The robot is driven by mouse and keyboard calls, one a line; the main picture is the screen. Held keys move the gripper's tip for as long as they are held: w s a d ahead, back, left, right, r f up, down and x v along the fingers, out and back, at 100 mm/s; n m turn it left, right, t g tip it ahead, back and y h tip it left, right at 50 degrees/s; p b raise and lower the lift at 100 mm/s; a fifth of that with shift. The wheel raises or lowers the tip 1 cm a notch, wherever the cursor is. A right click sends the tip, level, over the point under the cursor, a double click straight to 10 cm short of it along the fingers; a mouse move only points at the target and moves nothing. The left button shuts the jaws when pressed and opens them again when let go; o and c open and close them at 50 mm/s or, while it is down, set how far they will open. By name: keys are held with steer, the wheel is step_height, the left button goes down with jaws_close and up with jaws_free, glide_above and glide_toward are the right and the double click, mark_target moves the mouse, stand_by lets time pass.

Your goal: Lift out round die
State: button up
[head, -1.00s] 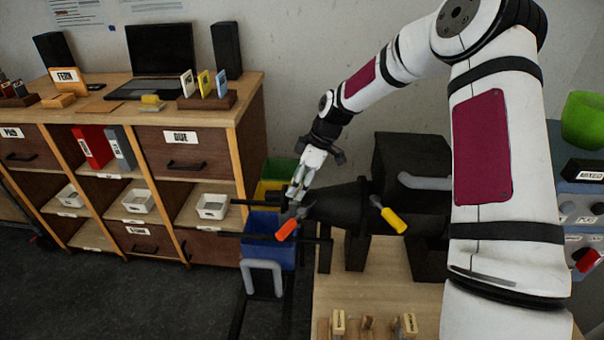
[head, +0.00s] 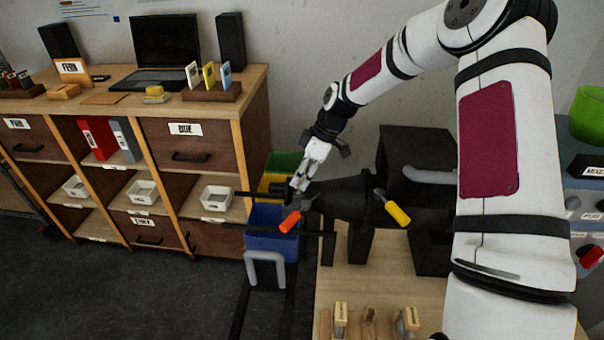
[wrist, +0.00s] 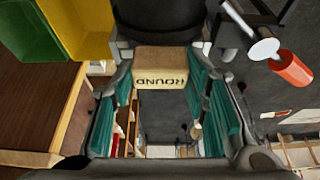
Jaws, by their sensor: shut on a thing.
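The round die (wrist: 160,68) is a tan block with "ROUND" lettered on its face, upside down in the wrist view. It sits between the fingertips of my gripper (wrist: 160,85), whose teal pads flank it; the gripper is shut on it. The die lies against or just in front of the black machine's nose (wrist: 160,18); I cannot tell whether it is still seated there. In the head view my gripper (head: 299,184) is at the front end of the black machine (head: 345,198), and the die is too small or hidden to make out.
An orange-handled lever (head: 291,221) is close beside my gripper, and a yellow-handled one (head: 397,214) is farther right. Green, yellow and blue bins (head: 270,243) stand behind and below. Several wooden tools (head: 370,322) stand on the bench front. A shelf unit (head: 225,240) is left.

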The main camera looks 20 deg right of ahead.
steer(key=shift+r, duration=0.65)
